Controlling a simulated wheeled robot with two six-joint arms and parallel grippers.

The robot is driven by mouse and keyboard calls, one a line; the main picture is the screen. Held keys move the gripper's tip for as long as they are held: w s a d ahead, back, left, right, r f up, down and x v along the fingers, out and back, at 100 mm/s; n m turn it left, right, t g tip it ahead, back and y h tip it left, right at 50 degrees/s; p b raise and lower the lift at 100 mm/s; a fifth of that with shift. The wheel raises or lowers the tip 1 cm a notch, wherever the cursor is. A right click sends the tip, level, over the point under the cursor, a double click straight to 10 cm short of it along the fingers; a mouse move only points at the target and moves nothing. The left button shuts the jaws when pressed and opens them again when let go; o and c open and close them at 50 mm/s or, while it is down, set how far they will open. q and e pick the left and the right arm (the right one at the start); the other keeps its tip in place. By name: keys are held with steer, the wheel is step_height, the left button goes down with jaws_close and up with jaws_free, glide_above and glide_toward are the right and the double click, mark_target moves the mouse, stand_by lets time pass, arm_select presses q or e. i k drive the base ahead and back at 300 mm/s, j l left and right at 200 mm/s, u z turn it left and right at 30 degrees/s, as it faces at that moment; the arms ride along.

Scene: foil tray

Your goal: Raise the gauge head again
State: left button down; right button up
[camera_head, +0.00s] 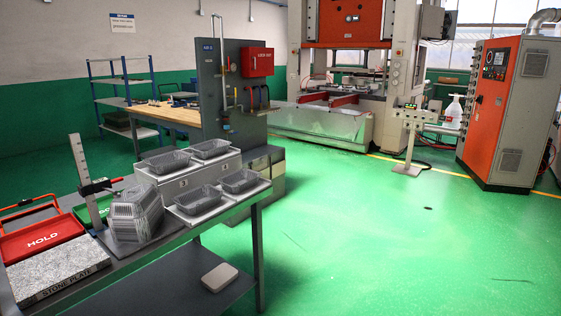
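The height gauge stands on the table at the left, its grey upright column (80,165) slightly slanted in the picture. The gauge head (95,187), red and dark, sits about midway up the column. A thin arm reaches right from the head, close above a tilted stack of nested foil trays (136,213); I cannot tell whether it touches them. The speckled stone plate (60,275) lies at the table's front left. Neither of my grippers is in view.
A red HOLD tray (42,238) and a green tray (97,208) flank the gauge. Single foil trays sit on numbered grey stands (187,180) to the right. A pale pad (220,277) lies on the lower shelf. The green floor (370,250) to the right is clear.

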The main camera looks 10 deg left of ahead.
mark_target(103, 183)
steer(key=i+j+u, duration=0.1)
steer(key=i+u, duration=0.5)
steer(key=u, duration=0.15)
